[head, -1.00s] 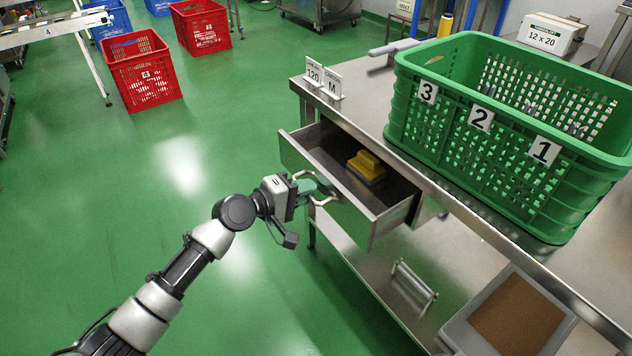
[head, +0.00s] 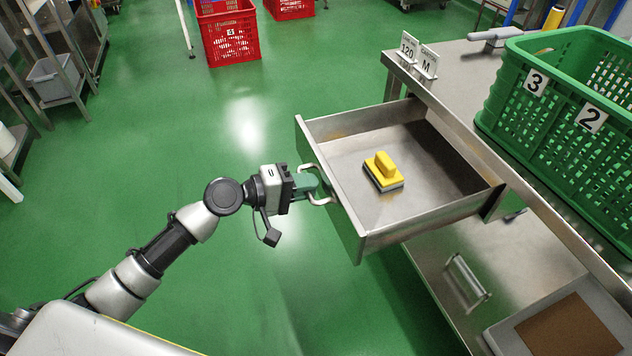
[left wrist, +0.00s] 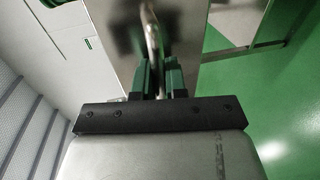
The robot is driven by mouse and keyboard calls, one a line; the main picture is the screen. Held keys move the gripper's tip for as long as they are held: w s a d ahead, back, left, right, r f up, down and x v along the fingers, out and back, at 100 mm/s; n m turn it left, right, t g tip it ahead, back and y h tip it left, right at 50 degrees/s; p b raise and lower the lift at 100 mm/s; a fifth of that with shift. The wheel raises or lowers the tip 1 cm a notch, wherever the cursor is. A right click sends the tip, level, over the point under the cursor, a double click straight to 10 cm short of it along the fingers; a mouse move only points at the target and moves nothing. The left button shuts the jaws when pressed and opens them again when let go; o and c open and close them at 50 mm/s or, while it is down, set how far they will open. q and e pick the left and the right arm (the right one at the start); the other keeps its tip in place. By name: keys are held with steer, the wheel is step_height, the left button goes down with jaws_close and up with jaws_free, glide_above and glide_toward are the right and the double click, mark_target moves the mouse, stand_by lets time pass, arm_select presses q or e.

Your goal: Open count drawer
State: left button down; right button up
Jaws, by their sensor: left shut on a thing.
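The count drawer (head: 350,232) is a metal drawer under the steel table, pulled well out toward the left in the head view. A yellow-handled block (head: 384,170) with a grey base lies inside it. My left gripper (head: 312,186) is shut on the drawer's bar handle (head: 318,200), at the drawer's front panel. In the left wrist view the green fingers (left wrist: 159,80) close around the metal handle bar (left wrist: 152,38). My right gripper is not in view.
A green crate (head: 556,112) labelled 3 and 2 stands on the steel table (head: 458,72). Signs reading 120 and M (head: 428,62) stand at its corner. A tray with a brown surface (head: 570,335) is at lower right.

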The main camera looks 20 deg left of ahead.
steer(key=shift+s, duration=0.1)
arm_select(q)
steer(key=c, duration=1.2)
jaws_free()
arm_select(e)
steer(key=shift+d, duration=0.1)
arm_select(q)
steer(key=v, duration=1.1)
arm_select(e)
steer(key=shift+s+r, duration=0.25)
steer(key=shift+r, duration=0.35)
arm_select(q)
steer(key=shift+d+f, duration=0.1)
steer(key=shift+d, duration=0.05)
